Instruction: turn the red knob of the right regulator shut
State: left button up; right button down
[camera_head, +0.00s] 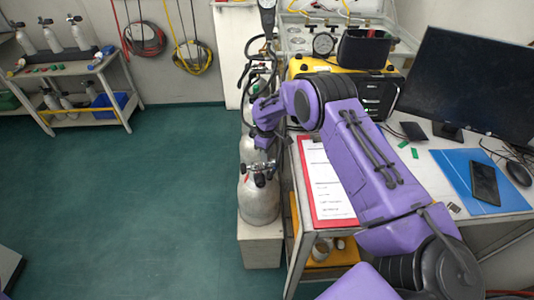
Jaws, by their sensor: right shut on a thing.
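My right arm reaches in from the lower right across the desk. Its purple wrist bends down to my right gripper (262,140), which is at the valves above the row of grey cylinders. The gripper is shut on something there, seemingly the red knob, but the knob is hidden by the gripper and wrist. The nearest grey cylinder (258,202) stands upright just below the gripper, with a black valve (258,172) on top. Black hoses (249,75) run behind the wrist. A round gauge (267,4) shows at the top edge. My left gripper is not in view.
The desk holds a red clipboard (309,180), a yellow-black case (375,92), a gauge (323,44), a monitor (468,82), a blue folder (463,170) and a phone (485,183). A cylinder shelf (80,70) stands at the far left. The green floor (130,200) is clear.

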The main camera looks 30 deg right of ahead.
jog(key=m, duration=0.4)
jog(key=shift+m, duration=0.3)
jog(key=shift+m+p, duration=0.3)
jog(key=shift+m, duration=1.6)
jog(key=c, duration=1)
grip_release()
notch_tip(320, 180, up, 10)
jog(key=shift+r+b, duration=0.25)
jog(key=shift+b, duration=0.6)
